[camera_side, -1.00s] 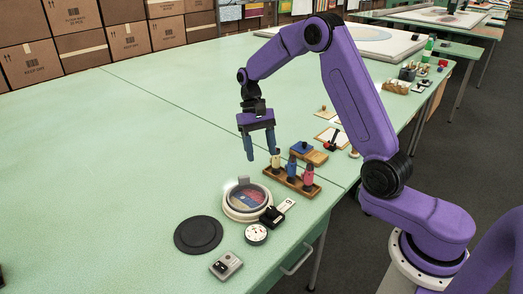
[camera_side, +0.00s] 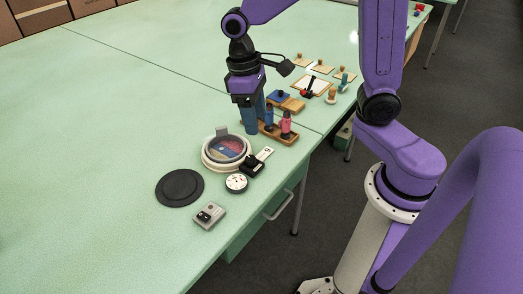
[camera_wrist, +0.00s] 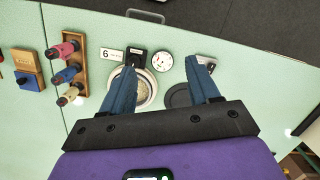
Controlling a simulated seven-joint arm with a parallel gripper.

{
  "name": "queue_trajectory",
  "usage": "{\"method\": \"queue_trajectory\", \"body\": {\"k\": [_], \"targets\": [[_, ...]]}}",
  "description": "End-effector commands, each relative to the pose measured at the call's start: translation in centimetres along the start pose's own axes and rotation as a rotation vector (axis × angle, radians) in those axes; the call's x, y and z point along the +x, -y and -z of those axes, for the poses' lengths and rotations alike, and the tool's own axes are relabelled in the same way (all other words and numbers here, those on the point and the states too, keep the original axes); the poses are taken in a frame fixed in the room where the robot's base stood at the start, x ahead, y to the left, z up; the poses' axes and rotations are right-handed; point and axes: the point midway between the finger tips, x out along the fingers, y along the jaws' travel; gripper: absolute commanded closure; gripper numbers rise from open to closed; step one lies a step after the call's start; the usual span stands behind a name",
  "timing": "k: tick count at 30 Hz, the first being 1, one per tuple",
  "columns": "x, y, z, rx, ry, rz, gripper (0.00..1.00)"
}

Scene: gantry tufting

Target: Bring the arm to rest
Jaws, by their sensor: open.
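My gripper (camera_side: 254,128) hangs pointing down over the green table (camera_side: 110,130), just behind the round white-rimmed dish (camera_side: 206,160) in the side view. Its two blue fingers are apart with nothing between them. In the wrist view, the open fingers (camera_wrist: 162,62) frame part of the dish (camera_wrist: 152,94). The wooden rack (camera_side: 292,137) stands close beside the gripper, holding a pink bottle (camera_side: 286,125) and a blue bottle (camera_side: 269,114). The wrist view also shows a third, dark and pale bottle in it (camera_wrist: 68,96). I cannot tell the fingertips' exact height above the table.
A black disc (camera_side: 180,188), a white dial (camera_side: 236,184), a grey box (camera_side: 208,216) and a black block (camera_side: 252,167) with a number card lie near the dish. A blue-and-wood block (camera_side: 290,103) and several stamps lie farther back. The left of the table is clear.

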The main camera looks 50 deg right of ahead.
Motion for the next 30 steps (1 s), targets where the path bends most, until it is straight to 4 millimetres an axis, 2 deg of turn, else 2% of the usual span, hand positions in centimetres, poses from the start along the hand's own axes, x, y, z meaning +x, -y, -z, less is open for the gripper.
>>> {"method": "queue_trajectory", "body": {"k": [9, 18, 24, 30], "targets": [[0.6, 2.7, -7.0, -0.295, -0.077, -0.042, 0.39], [1.9, 3.9, -13.7, -0.567, -0.145, -0.065, 0.39], [2.6, 4.0, -16.4, -0.681, -0.173, -0.071, 0.39], [2.9, 4.1, -17.1, -0.713, -0.18, -0.072, 0.39]]}}
